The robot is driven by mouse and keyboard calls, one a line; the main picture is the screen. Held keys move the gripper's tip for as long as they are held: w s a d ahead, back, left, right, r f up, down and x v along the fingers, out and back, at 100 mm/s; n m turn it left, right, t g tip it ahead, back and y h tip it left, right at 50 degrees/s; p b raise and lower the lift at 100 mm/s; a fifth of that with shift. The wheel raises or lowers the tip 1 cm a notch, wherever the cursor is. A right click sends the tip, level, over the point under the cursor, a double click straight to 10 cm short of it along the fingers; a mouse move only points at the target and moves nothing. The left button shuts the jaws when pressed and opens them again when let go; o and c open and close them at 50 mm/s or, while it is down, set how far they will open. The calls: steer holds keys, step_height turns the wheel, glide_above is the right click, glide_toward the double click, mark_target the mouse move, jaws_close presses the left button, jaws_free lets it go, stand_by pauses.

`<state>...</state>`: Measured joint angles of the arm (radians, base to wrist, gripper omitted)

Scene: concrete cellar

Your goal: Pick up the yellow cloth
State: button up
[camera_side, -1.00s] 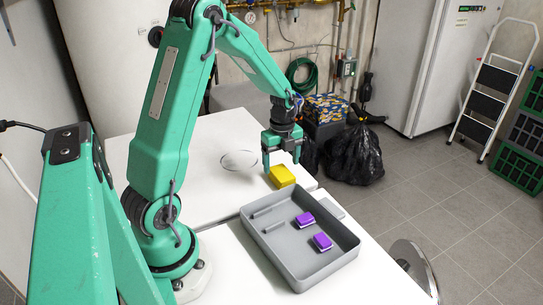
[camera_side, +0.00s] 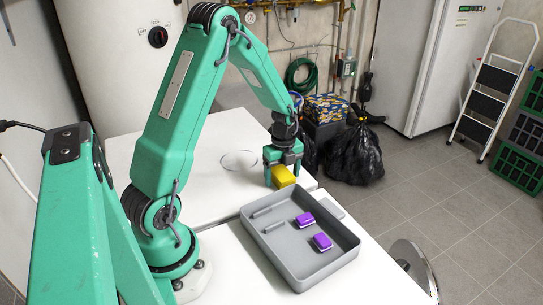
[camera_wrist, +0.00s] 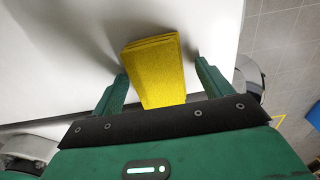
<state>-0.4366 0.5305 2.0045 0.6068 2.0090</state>
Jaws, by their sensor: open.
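The yellow cloth (camera_side: 283,176) is a thick folded block on the white table, near its far right edge. My gripper (camera_side: 282,175) is down around it in the side view, pointing downward. In the wrist view the cloth (camera_wrist: 156,72) lies between my two green fingers (camera_wrist: 160,88), with a visible gap on each side. The fingers are open and do not grip it. In the wrist view, the near end of the cloth is hidden behind the gripper body.
A grey tray (camera_side: 327,270) with two purple-and-white blocks (camera_side: 313,230) stands in front of the gripper. A clear round dish (camera_side: 239,160) lies to the left on the white table (camera_side: 210,190). A black bag (camera_side: 357,155) stands on the floor beyond the table.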

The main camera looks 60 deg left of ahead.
mark_target(283, 173)
steer(key=c, duration=1.1)
steer(key=shift+o, duration=0.2)
steer(key=shift+r, duration=0.1)
steer(key=shift+r, duration=0.9)
step_height(283, 173, up, 2)
steer(key=shift+r, duration=0.2)
steer(key=s+d+r, duration=0.1)
steer(key=d+r, duration=0.5)
steer(key=d, duration=0.5)
steer(key=shift+d+r, duration=0.3)
steer(key=shift+s, duration=0.1)
